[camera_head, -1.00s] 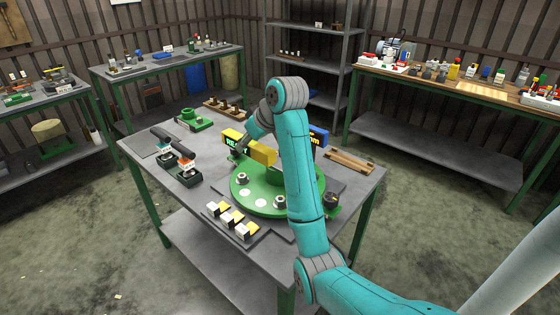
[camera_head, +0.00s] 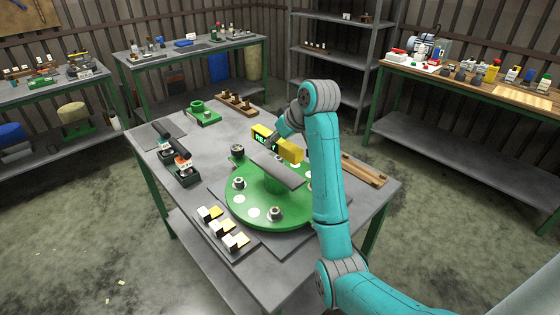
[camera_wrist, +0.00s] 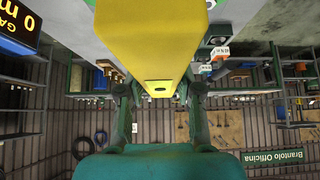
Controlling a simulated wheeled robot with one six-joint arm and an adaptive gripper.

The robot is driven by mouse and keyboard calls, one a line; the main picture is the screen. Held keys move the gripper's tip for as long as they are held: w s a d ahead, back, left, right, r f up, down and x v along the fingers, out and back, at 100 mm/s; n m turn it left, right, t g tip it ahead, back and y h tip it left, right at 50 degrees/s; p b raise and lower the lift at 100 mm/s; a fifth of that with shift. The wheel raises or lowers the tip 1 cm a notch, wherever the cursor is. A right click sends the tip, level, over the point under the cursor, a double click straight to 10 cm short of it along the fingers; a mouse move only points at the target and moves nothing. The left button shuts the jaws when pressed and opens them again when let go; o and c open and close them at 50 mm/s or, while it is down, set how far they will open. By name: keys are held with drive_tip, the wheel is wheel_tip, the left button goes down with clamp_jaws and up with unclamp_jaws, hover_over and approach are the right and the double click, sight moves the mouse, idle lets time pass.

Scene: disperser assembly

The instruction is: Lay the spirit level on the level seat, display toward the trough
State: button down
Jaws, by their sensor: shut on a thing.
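In the wrist view the yellow level (camera_wrist: 150,40) lies between the two fingers of my gripper (camera_wrist: 158,98). A dark grey flat bar (camera_head: 277,170) sits on the green centre block, in front of the level. I cannot tell if this is the level seat or the trough, or whether the level touches anything.
White and yellow blocks (camera_head: 225,229) lie on a front tray. A green ring part (camera_head: 203,113) and wooden rack (camera_head: 238,103) are at the back. A wooden piece (camera_head: 364,170) lies right.

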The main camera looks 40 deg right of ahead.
drive_tip(key=shift+f, duration=3.55)
drive_tip(key=shift+f, duration=0.15)
drive_tip(key=c, duration=0.8)
unclamp_jaws()
drive_tip(key=shift+o, duration=0.2)
